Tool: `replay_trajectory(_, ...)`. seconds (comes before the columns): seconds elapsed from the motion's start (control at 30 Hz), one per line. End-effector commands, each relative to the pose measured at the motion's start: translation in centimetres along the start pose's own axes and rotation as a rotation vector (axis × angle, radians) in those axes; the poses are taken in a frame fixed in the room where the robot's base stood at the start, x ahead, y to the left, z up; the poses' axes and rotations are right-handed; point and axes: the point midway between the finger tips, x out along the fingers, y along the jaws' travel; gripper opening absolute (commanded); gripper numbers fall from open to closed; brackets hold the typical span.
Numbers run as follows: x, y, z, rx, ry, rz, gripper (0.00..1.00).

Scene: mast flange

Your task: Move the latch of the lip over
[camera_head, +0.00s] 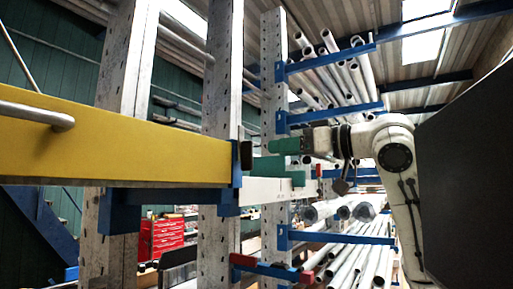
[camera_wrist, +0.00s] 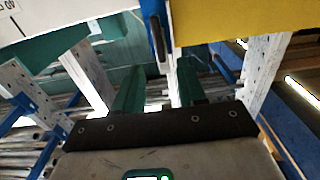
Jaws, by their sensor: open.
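A yellow beam (camera_head: 120,140) runs in from the left and ends at a blue upright lip (camera_head: 237,165). A small dark piece, seemingly the latch (camera_head: 246,154), stands at that end. In the wrist view, the dark latch (camera_wrist: 155,38) shows upright beside the yellow beam (camera_wrist: 235,20). My gripper (camera_head: 272,172) has green fingers and lies just right of the latch, pointing at it. In the wrist view, my gripper (camera_wrist: 158,68) is open and empty, its fingers either side of the latch's line. Whether a finger touches the latch cannot be told.
A whitish beam (camera_head: 265,190) continues right of the lip, close below my fingers. Perforated steel posts (camera_head: 222,80) stand behind. Blue rack arms (camera_head: 335,108) carry pipes at the right. A red-ended blue bar (camera_head: 270,268) sits lower down. A red tool cabinet (camera_head: 162,237) stands behind.

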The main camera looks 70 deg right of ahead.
Motion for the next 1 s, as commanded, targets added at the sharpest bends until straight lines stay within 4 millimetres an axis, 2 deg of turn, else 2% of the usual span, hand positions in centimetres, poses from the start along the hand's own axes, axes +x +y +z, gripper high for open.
replay_trajectory(0.2,4.1,0.0,-0.3,0.002,-0.001,-0.001,0.4)
replay_trajectory(0.43,6.8,0.1,-0.1,0.001,0.0,0.001,0.4)
replay_trajectory(0.83,7.4,0.1,0.0,0.0,0.002,0.001,0.4)
replay_trajectory(1.0,7.4,0.1,0.0,0.0,0.002,0.001,0.24)
